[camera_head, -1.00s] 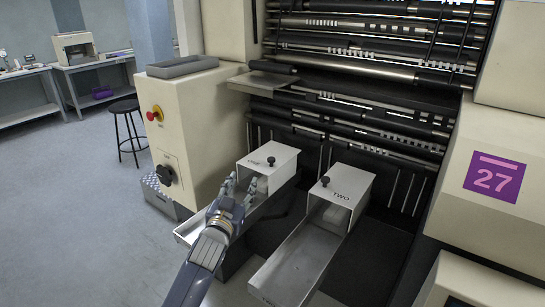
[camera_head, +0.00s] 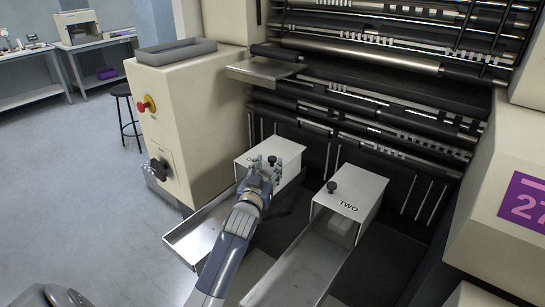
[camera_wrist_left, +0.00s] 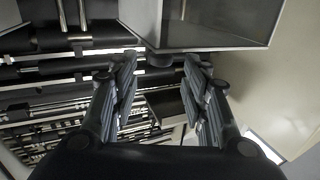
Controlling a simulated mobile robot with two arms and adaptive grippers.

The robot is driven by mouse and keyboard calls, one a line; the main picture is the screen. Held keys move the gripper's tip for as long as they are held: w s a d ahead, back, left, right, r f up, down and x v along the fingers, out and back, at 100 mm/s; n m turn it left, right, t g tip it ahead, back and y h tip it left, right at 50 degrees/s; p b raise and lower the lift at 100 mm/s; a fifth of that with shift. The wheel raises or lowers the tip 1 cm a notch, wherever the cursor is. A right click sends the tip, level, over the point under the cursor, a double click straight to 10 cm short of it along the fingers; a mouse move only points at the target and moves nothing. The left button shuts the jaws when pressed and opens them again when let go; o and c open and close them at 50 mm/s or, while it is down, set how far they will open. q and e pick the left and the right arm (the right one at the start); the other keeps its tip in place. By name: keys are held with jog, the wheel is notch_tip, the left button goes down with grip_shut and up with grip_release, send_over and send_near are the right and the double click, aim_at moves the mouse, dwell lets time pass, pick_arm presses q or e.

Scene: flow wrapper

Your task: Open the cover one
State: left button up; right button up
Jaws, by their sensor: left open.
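Cover one (camera_head: 289,152) is a white box-shaped lid at the back end of the left metal chute (camera_head: 198,232). It looks down over the chute. A small black knob (camera_head: 272,160) stands on its top, and the "ONE" label is partly hidden by my fingers. My left gripper (camera_head: 265,170) is open at the cover's front, with its fingertips close to the knob. In the left wrist view, a dark knob (camera_wrist_left: 160,60) shows between the spread fingers of the left gripper (camera_wrist_left: 160,68), below a box-shaped metal part. I cannot tell whether they touch. My right gripper is out of view.
Cover two (camera_head: 352,193), with its own black knob (camera_head: 332,187), stands close on the right over a second chute (camera_head: 300,270). A cream cabinet (camera_head: 190,120) with a red button rises to the left. Machine rollers (camera_head: 370,65) fill the back.

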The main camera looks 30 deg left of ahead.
aim_at(271, 160)
pick_arm(q)
jog(key=x, duration=0.3)
jog(key=shift+a, duration=0.1)
jog(key=shift+x, duration=0.85)
jog(key=shift+w+f, duration=0.1)
jog(key=shift+w, duration=0.25)
jog(key=shift+c, duration=1.3)
grip_shut()
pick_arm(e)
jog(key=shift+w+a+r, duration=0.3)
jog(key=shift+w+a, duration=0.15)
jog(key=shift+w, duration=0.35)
pick_arm(q)
jog(key=shift+w, duration=0.1)
